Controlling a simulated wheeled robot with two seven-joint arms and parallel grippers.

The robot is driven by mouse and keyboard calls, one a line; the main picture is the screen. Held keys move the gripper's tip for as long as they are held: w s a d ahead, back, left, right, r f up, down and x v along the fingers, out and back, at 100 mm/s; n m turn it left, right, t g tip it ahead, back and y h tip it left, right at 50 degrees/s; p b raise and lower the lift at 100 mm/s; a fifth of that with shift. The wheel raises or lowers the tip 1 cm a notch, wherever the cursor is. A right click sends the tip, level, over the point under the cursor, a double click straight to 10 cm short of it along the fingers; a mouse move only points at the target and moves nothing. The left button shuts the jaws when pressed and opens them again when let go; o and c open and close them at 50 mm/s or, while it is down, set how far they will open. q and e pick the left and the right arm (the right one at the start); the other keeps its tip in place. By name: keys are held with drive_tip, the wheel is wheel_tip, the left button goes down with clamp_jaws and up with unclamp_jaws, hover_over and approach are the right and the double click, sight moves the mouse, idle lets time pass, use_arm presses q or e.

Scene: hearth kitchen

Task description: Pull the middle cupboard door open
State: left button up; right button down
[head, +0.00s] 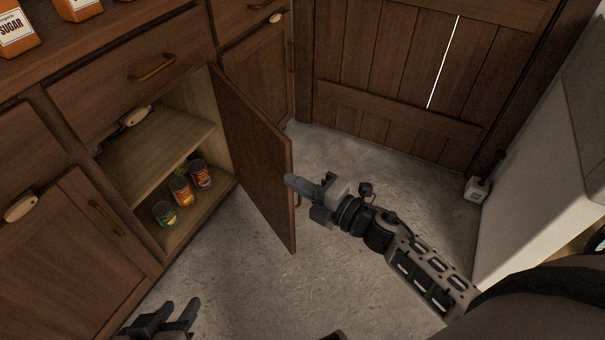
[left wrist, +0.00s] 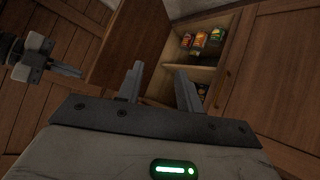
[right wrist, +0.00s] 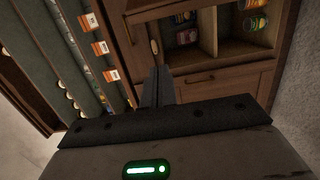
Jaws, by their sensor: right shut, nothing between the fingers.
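The middle cupboard door (head: 255,155), plain brown wood, stands swung wide open, its free edge out over the floor. The open cupboard (head: 150,165) shows a pale shelf and several cans (head: 181,190) on its floor. The door also shows in the left wrist view (left wrist: 128,42). My right gripper (head: 290,181) is shut and empty, its tips at the door's free edge in the head view; I cannot tell whether they touch. Its closed fingers show in the right wrist view (right wrist: 157,88). My left gripper (head: 180,306) is open and empty, low in front of the cupboards, apart from the door.
A closed cupboard door (head: 70,250) is at the left, another (head: 255,70) beyond the open one. A closed drawer (head: 140,75) sits above the opening. A plank door (head: 400,80) is at the back, a white appliance (head: 545,190) at the right. Stone floor (head: 240,270) lies clear.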

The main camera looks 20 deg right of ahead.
sight(288, 161)
drive_tip(key=w+b, duration=0.1)
drive_tip(key=w, duration=0.5)
drive_tip(key=shift+w+a, duration=0.1)
drive_tip(key=shift+w, duration=0.05)
drive_tip(key=shift+w+d, duration=0.1)
drive_tip(key=shift+d, duration=0.3)
use_arm(q)
drive_tip(key=shift+w+d+r, duration=0.2)
drive_tip(key=shift+w+r, duration=0.05)
drive_tip(key=shift+r, duration=0.15)
